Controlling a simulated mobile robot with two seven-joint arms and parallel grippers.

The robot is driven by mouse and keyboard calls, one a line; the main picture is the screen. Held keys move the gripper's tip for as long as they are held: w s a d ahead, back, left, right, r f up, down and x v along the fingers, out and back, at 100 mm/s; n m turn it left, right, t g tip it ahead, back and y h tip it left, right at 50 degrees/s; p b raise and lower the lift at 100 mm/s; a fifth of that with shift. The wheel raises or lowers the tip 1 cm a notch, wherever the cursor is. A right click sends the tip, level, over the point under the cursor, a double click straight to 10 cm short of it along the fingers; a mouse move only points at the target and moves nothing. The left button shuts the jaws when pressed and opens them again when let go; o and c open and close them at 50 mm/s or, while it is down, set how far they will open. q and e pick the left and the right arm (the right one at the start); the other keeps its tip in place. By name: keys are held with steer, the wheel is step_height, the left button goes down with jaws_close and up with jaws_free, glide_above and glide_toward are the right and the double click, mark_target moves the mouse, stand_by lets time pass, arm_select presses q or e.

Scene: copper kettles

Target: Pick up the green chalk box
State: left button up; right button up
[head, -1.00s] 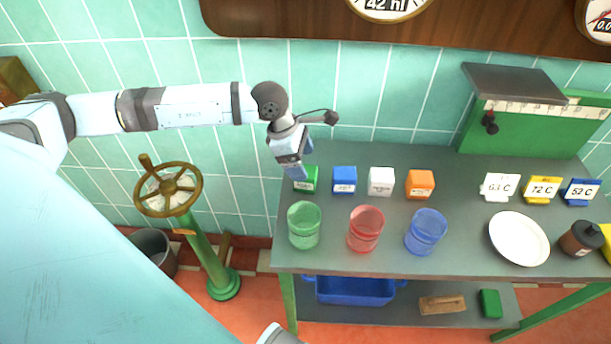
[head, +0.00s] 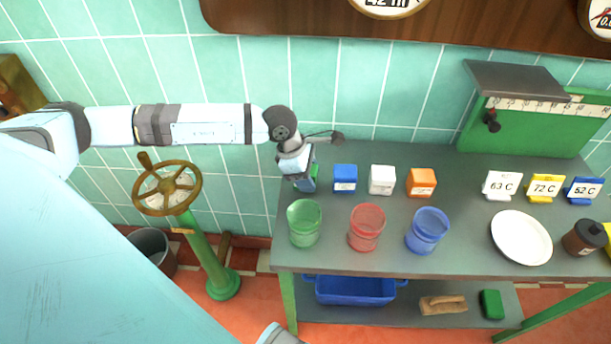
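The green chalk box (head: 314,171) stands at the left end of the row of small boxes on the grey table. Only a thin green part of it shows, because my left gripper (head: 305,184) covers most of it. The gripper points down at the box from the left. Its fingertips are hidden or too small to tell whether they are open or shut on the box. My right gripper is not in view.
Blue (head: 345,178), white (head: 382,180) and orange (head: 421,182) boxes stand to the right. Green (head: 304,224), red (head: 367,228) and blue (head: 427,231) glasses stand in front. A brass handwheel (head: 167,188) stands left of the table.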

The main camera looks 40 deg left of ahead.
arm_select(q)
steer(key=shift+c, duration=1.3)
